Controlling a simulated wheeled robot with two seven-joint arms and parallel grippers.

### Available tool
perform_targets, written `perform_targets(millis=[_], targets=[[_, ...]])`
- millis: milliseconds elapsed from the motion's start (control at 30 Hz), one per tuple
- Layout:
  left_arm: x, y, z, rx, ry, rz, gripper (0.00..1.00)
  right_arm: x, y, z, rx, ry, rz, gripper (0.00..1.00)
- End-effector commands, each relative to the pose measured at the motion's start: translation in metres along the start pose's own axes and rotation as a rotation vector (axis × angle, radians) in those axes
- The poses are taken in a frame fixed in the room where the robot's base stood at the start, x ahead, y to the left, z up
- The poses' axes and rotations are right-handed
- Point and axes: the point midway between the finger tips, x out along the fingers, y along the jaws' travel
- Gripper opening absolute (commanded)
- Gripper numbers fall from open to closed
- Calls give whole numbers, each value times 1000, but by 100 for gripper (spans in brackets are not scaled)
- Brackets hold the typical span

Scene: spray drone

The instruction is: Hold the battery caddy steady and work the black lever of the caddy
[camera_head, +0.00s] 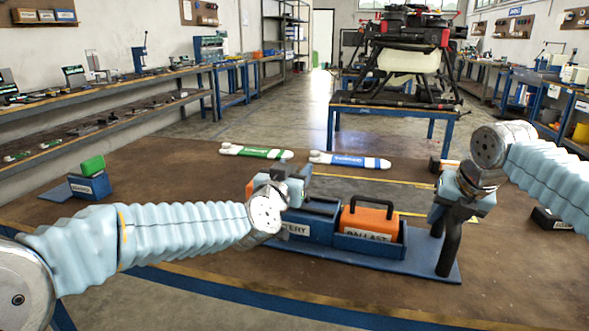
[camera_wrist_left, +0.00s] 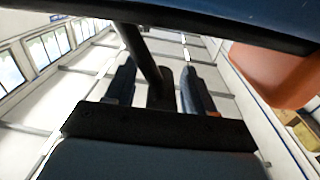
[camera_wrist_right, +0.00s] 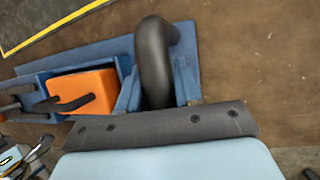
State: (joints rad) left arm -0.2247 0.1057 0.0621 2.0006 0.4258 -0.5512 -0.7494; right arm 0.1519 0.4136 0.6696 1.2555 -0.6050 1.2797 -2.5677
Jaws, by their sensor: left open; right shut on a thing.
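The blue battery caddy (camera_head: 375,248) stands on the table, with a bay marked BATTERY on the left and one marked BALLAST on the right. An orange ballast block (camera_head: 368,220) sits in the right bay. A thick black curved handle (camera_head: 450,245) rises at the caddy's right end. My right gripper (camera_head: 458,195) is shut on this handle (camera_wrist_right: 153,60), near its top. My left gripper (camera_head: 292,182) is over the battery bay. In the left wrist view its open fingers (camera_wrist_left: 160,92) stand either side of a black rod (camera_wrist_left: 143,52), apparently the lever. The head view hides that rod.
A green-and-white tool (camera_head: 255,151) and a blue-and-white one (camera_head: 349,160) lie behind the caddy. A blue box with a green block (camera_head: 92,165) is at the far left. A drone (camera_head: 410,60) stands on a table behind. The tabletop in front is clear.

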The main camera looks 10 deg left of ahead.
Motion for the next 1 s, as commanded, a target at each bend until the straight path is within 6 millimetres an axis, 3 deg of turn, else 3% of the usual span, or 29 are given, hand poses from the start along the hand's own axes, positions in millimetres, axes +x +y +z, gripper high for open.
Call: perform_targets(millis=[133, 400, 767, 1000], targets=[[11, 0, 0, 1, 0, -1, 54, 0, 1, 0, -1, 1, 2, 0], [13, -1, 0, 0, 0, -1, 54, 0, 1, 0, -1, 1, 3, 0], [13, -1, 0, 1, 0, -2, 0, 0, 1, 0, -1, 1, 2, 0], [13, -2, 0, 2, 0, -3, 0, 0, 0, 0, -1, 1, 1, 0]])
